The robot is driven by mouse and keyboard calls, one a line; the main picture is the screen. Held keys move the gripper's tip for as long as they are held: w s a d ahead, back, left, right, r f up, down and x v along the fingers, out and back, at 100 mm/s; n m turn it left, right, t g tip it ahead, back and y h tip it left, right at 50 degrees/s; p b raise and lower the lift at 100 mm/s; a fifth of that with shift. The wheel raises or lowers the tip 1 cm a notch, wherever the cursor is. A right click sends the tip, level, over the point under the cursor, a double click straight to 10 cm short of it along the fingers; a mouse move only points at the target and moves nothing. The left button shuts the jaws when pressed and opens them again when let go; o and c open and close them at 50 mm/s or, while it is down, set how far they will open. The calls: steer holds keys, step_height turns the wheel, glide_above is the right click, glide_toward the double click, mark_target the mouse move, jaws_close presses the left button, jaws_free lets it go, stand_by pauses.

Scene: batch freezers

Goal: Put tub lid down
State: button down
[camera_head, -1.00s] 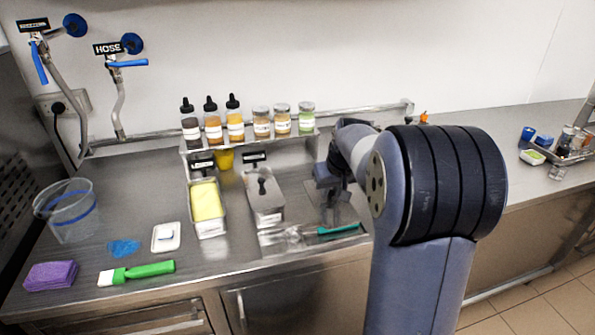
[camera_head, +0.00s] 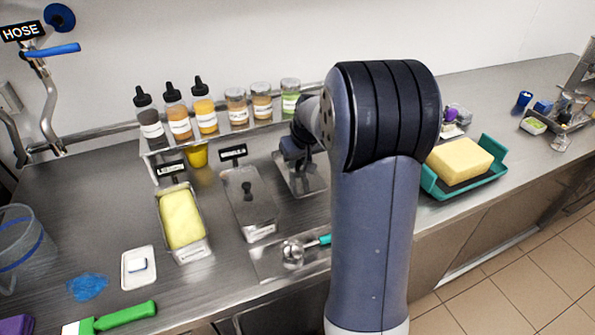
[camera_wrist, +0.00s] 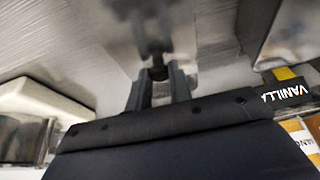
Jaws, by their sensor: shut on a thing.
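My gripper (camera_head: 297,165) is shut on the knob of a flat grey metal tub lid (camera_head: 312,184). The lid is right of the covered tub, low over the counter; I cannot tell whether it touches. In the wrist view the fingers (camera_wrist: 160,88) close around the dark knob (camera_wrist: 158,68), with the lid's grey surface blurred behind. An open metal tub with yellow contents (camera_head: 181,222) stands on the left. The metal tub (camera_head: 262,232) beside it is covered by a lid with a dark knob (camera_head: 247,188).
Bottles and jars stand on a shelf (camera_head: 215,130) behind the tubs. A scoop (camera_head: 293,252) lies in a shallow tray in front. A yellow block (camera_head: 460,160) sits on a teal tray (camera_head: 492,180) to the right. Part of the counter is hidden by my arm.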

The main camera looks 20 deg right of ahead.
mark_target(299, 170)
steer(key=shift+f, duration=2.25)
steer(key=shift+f, duration=0.2)
steer(key=c, duration=1.3)
jaws_free()
steer(key=shift+r, duration=0.1)
steer(key=shift+r, duration=0.1)
steer(key=shift+r, duration=0.25)
steer(key=v, duration=1.1)
steer(key=shift+s+r, duration=0.25)
steer(key=shift+f, duration=0.15)
